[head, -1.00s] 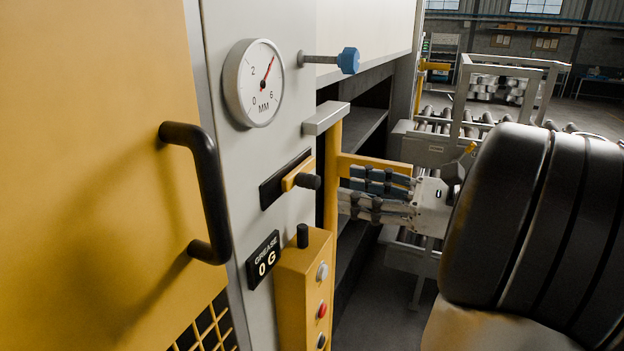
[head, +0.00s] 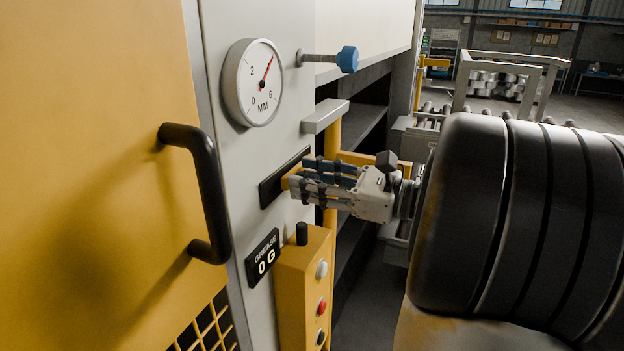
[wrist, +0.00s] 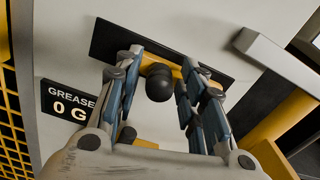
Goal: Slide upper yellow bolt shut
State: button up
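The upper yellow bolt (wrist: 183,73) is a yellow bar with a round black knob (wrist: 159,83), set in a black slotted plate (wrist: 109,44) on the grey panel. The plate also shows in the head view (head: 270,187), with most of the bolt hidden behind my fingers. My gripper (wrist: 157,92) is open, its two fingers on either side of the knob. The knob stands between the fingers with gaps visible on both sides in the wrist view. In the head view my gripper (head: 297,183) points left at the panel.
A yellow button box (head: 292,285) stands below the bolt, with a black knob on top. A grey ledge (head: 325,117) juts out above right. A grease display (head: 263,259), round gauge (head: 252,82), blue-headed rod (head: 347,59) and black door handle (head: 200,190) are nearby.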

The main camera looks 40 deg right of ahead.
grip_shut()
dwell(0.5)
jog(key=shift+w+d+r+p, duration=0.15)
jog(key=shift+w+d+p, duration=0.15)
jog(key=shift+d+p, duration=0.4)
jog(key=shift+c, duration=0.3)
grip_release()
jog(key=shift+d, duration=0.1)
jog(key=shift+o, duration=1.3)
jog(key=shift+s, duration=0.15)
jog(key=shift+o, duration=0.2)
jog(key=v, duration=1.1)
jog(key=shift+s, duration=0.4)
jog(key=shift+w, duration=0.1)
jog(key=shift+f, duration=0.25)
